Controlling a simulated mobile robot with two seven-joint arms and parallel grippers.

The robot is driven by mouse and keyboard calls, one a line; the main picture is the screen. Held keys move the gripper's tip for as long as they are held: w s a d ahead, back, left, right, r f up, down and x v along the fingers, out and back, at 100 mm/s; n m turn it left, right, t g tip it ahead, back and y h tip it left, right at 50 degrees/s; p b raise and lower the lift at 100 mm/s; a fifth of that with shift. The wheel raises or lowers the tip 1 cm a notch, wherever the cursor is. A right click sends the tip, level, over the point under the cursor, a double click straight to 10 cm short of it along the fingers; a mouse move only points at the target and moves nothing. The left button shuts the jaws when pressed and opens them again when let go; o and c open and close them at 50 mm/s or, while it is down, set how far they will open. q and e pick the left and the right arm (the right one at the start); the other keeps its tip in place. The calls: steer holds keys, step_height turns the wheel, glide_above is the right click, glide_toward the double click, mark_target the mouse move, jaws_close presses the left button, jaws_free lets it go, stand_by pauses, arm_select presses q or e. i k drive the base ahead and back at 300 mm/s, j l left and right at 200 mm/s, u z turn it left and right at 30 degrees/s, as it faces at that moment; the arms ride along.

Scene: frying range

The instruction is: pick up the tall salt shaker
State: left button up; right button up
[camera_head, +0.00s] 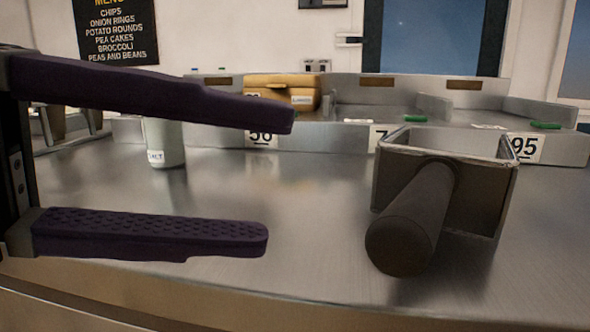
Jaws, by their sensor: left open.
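The salt shaker (164,148) is a pale grey-white cylinder with a label reading "SALT" near its base. It stands upright on the steel counter at the left, and its top is hidden behind the upper finger of my left gripper. My left gripper (280,180) comes in from the left, close to the camera. Its two dark purple fingers are wide apart, one above the other, with nothing between them touching. In the picture the shaker shows in the gap between the fingers, but it stands farther back. My right gripper is not in view.
A metal fryer basket or scoop (490,195) with a thick black handle stands on the right, its handle pointing at me. Numbered steel bays (330,138) line the back, one with a yellow-brown box (281,92). The counter's middle (290,200) is clear.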

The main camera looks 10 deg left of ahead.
mark_target(164, 139)
steer(key=u, duration=0.95)
